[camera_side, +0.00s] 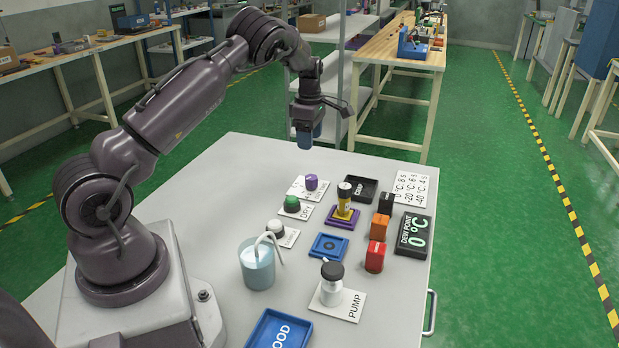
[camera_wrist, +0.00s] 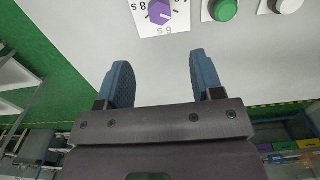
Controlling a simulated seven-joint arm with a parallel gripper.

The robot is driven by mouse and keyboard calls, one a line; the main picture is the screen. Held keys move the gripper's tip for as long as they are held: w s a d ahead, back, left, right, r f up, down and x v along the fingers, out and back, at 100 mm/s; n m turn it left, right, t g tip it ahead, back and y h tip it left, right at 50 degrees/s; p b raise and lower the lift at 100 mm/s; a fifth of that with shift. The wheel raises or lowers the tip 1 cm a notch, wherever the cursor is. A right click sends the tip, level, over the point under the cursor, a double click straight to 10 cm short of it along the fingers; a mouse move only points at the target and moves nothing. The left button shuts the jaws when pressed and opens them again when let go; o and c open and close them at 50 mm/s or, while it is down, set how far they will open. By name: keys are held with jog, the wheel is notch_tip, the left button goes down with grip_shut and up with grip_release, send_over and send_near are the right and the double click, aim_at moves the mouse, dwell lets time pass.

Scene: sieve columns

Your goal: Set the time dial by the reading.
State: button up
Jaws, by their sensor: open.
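The time dial is a purple knob (camera_side: 311,183) on a white plate with printed numbers, at the back of the table. In the wrist view the knob (camera_wrist: 160,12) is at the top edge, with numbers around it, partly cut off; I cannot surely tell where it points. The dew point display (camera_side: 413,236) at the table's right reads 0 °C. A white card (camera_side: 410,187) behind it pairs 0 °C, -20 and -40 with numbers that look like 85, 65 and 45. My gripper (camera_side: 308,136) is open and empty, above the table's back edge, apart from the dial.
A green button (camera_side: 291,203) and a white button (camera_side: 276,229) stand near the dial.

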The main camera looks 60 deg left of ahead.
aim_at(309, 177)
notch_tip(309, 177, down, 13)
jog(key=shift+r, duration=0.2)
dwell(0.3)
jog(key=c, duration=0.9)
